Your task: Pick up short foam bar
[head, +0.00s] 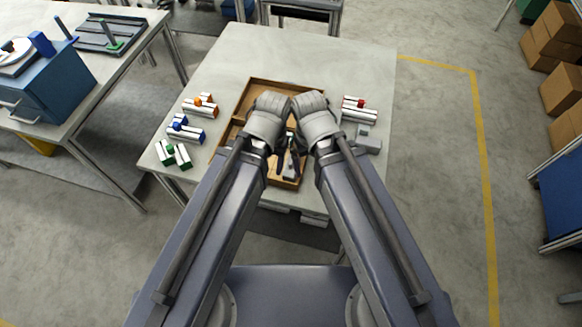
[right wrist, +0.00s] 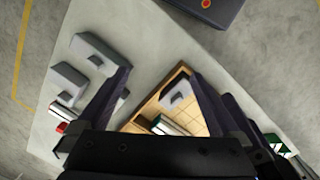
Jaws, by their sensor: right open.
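Several light grey blocks look like foam pieces; I cannot tell for sure which is the short bar. In the head view, grey blocks (head: 368,140) lie on the table right of the wooden tray (head: 252,92). In the right wrist view, two show at the left, a longer one (right wrist: 98,50) and another (right wrist: 68,80). A further grey block (right wrist: 177,93) sits inside the tray, between the finger directions. My right gripper (right wrist: 160,78) is open and empty above the tray's near end. My left gripper (head: 280,158) is beside it over the tray, its jaws unclear.
White rods with orange (head: 200,106), blue (head: 186,129) and green (head: 174,155) parts lie left of the tray. Rods with red parts (head: 359,108) lie at right. A white rod (right wrist: 172,126) is in the tray. The table's far end (head: 290,45) is clear. A blue cabinet (head: 60,90) stands on the left table.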

